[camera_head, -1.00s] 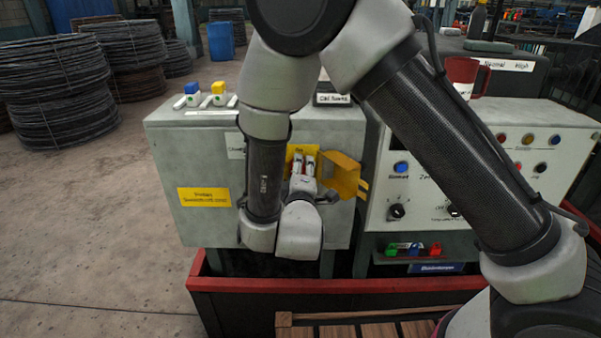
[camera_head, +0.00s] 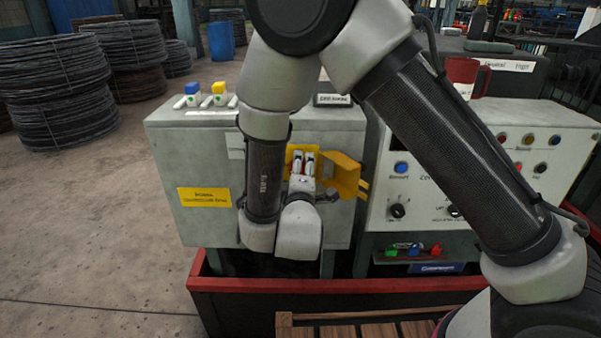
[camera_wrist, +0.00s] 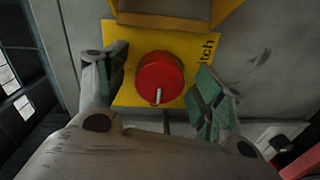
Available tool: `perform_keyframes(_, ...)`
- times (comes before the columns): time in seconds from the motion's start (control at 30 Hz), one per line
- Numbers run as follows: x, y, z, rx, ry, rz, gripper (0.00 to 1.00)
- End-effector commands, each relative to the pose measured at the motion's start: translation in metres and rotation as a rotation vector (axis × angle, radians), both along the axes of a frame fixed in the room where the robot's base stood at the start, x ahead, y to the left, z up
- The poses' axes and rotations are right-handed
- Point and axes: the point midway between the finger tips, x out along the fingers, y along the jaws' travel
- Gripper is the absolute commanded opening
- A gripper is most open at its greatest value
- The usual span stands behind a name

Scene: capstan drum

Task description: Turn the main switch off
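The main switch is a round red knob (camera_wrist: 160,76) with a short metal pin, on a yellow plate (camera_wrist: 128,92) in the wrist view. The plate's visible lettering ends in "tch". In the head view the yellow plate (camera_head: 291,158) shows on the grey cabinet (camera_head: 180,160), but my gripper hides the knob. My gripper (camera_wrist: 158,88) is open, with one finger on each side of the knob; gaps show between the fingers and the knob. In the head view my gripper (camera_head: 302,165) is in front of the plate.
A yellow hinged cover (camera_head: 342,175) stands open to the right of my gripper; a yellow part (camera_wrist: 180,14) is above the knob in the wrist view. A control panel (camera_head: 480,160) with buttons and knobs stands to the right. A red-edged box (camera_head: 350,284) is below.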

Motion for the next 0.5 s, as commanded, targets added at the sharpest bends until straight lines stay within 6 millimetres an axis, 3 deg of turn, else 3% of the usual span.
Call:
perform_keyframes(0.27, -0.009, 0.001, 0.001, 0.000, 0.000, 0.002, 0.68)
perform_keyframes(0.5, -0.058, 0.004, 0.004, -0.001, 0.000, 0.005, 0.68)
